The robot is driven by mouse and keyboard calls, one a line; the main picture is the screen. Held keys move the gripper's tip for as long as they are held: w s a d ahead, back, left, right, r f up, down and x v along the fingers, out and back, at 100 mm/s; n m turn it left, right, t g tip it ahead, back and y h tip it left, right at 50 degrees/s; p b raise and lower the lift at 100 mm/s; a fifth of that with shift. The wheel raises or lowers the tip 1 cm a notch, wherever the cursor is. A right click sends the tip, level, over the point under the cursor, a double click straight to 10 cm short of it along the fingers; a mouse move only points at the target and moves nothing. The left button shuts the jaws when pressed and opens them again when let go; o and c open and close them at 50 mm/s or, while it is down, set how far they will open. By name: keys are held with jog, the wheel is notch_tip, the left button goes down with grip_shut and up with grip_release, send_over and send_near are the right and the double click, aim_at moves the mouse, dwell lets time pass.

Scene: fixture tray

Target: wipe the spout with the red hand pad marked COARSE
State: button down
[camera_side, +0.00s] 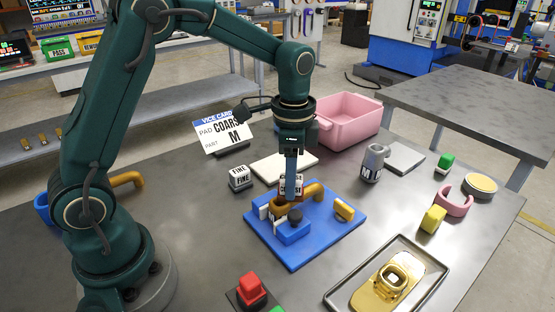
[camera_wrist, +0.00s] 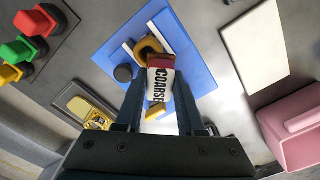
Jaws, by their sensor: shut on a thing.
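My gripper (camera_side: 291,192) is low over the blue fixture plate (camera_side: 330,240), and its fingers also show in the wrist view (camera_wrist: 160,105). It is shut on the white and red pad marked COARSE (camera_wrist: 160,82), which sits between the fingers. In the side view the pad (camera_side: 299,184) is mostly hidden behind a finger. The orange-gold spout (camera_side: 313,190) is held in the blue fixture, right beside the pad. In the wrist view the spout's curved end (camera_wrist: 150,43) lies at the pad's red end; I cannot tell whether they touch.
A card (camera_side: 222,136) reads PAD COARSE, PART M. A FINE pad (camera_side: 239,178) stands left of the fixture. A pink bin (camera_side: 345,120), a grey part marked M (camera_side: 372,165) and a metal tray (camera_side: 425,285) surround it. A red button (camera_side: 250,288) stands in front.

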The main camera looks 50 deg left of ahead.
jog(key=shift+w+r, duration=0.2)
jog(key=shift+w, duration=0.25)
jog(key=shift+w+f, duration=0.25)
jog(key=shift+w, duration=0.9)
jog(key=shift+w+f, duration=0.1)
jog(key=shift+w, duration=1.65)
jog(key=shift+s, duration=3.5)
jog(key=shift+w+r, duration=0.15)
jog(key=shift+r, duration=3.95)
